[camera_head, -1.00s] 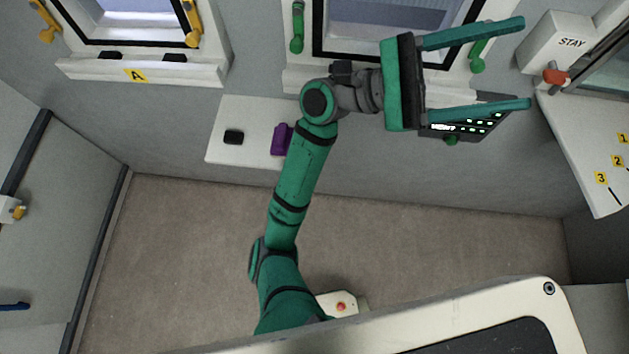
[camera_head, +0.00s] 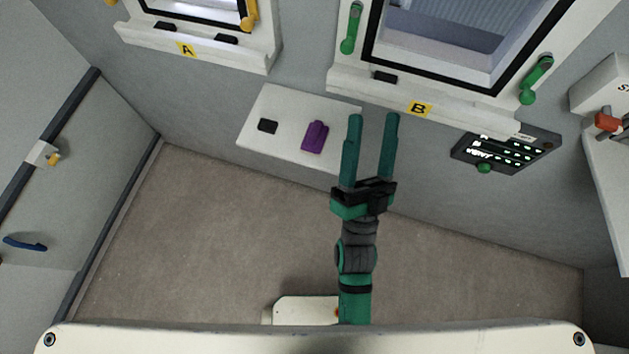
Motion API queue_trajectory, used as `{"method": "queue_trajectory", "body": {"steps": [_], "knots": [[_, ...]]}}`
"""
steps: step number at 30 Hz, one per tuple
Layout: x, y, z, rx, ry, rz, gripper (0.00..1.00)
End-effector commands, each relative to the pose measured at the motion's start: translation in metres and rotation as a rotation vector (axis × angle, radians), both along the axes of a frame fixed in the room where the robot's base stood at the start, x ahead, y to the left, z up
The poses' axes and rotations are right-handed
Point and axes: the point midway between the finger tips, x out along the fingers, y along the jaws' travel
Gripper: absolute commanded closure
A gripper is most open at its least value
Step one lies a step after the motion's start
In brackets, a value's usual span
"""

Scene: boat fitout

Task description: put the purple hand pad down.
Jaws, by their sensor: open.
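The purple hand pad (camera_head: 315,137) lies on a white shelf (camera_head: 290,108) against the back wall, right of a small black block. My gripper (camera_head: 373,117) is open, with its two teal fingers apart and nothing between them. It points toward the back wall, to the right of the pad, and overlaps the shelf's right end in the picture. The pad is apart from the fingers in the picture and fully in view.
The small black block (camera_head: 267,126) is on the same shelf. A dark panel with lit marks (camera_head: 505,150) is on the wall at right. The floor (camera_head: 230,230) is clear.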

Motion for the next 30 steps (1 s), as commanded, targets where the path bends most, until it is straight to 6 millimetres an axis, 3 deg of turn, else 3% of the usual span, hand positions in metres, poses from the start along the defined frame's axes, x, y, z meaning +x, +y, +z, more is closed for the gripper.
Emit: {"method": "queue_trajectory", "body": {"steps": [1, 8, 15, 22, 30], "knots": [[-0.007, 0.006, -0.022, -0.049, 0.081, -0.023, 0.35], [-0.047, 0.037, -0.108, -0.277, 0.408, -0.099, 0.35], [-0.113, 0.070, -0.186, -0.503, 0.728, -0.126, 0.35], [-0.164, 0.095, -0.225, -0.646, 0.923, -0.111, 0.35], [-0.178, 0.102, -0.233, -0.685, 0.969, -0.104, 0.35]]}}
